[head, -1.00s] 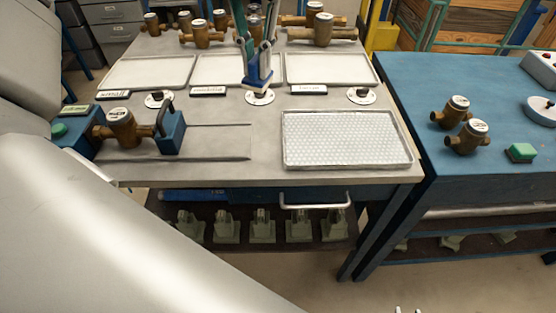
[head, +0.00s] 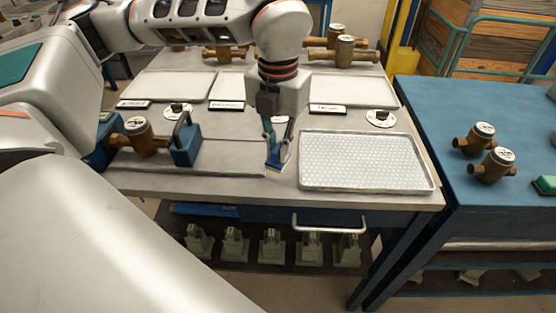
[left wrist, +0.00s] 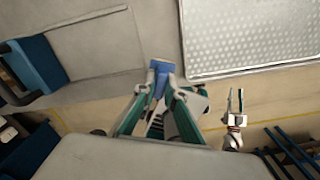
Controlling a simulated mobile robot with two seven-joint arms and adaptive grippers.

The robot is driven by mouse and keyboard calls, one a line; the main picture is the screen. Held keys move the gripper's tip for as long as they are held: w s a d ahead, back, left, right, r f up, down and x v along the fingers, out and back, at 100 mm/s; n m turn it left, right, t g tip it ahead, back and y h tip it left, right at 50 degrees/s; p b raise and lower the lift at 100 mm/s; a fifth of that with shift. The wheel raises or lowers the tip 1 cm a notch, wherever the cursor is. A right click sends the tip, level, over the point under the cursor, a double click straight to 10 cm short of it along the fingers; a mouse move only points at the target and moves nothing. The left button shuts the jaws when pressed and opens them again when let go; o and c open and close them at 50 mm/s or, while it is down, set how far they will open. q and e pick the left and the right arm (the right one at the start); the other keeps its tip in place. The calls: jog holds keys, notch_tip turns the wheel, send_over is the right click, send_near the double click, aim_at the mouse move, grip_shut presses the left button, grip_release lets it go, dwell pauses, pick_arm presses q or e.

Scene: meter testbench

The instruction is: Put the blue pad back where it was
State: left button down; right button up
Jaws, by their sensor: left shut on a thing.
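My left gripper (head: 277,147) points down over the front part of the grey bench. It is shut on the blue pad (head: 277,162), a small block at its fingertips just left of the dotted tray. In the left wrist view the blue pad (left wrist: 162,66) sits between the teal fingers, near the bench's front edge. I cannot tell whether the pad touches the bench top. My right gripper (left wrist: 235,95) seems to show small in the left wrist view, fingers apart and empty, beyond the bench edge. It is out of the head view.
The dotted metal tray (head: 366,187) lies close to the right of the pad. A brass meter (head: 139,137) sits in a blue clamp (head: 187,145) to the left. Pale trays (head: 168,86) and round dials (head: 380,118) are behind. A blue table (head: 500,220) adjoins at right.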

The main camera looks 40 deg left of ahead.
aim_at(277, 162)
pick_arm(q)
jog(key=shift+f, duration=1.95)
pick_arm(e)
jog(key=shift+f, duration=0.2)
pick_arm(q)
jog(key=shift+f, duration=0.2)
jog(key=c, duration=2.1)
grip_release()
pick_arm(e)
jog(key=shift+d, duration=0.1)
pick_arm(q)
jog(key=shift+r, duration=0.45)
notch_tip(277, 162, up, 10)
jog(key=shift+r+p, duration=0.25)
jog(key=shift+p, duration=0.1)
jog(key=shift+r, duration=0.55)
pick_arm(e)
jog(key=shift+s+r, duration=0.15)
jog(key=shift+r, duration=0.05)
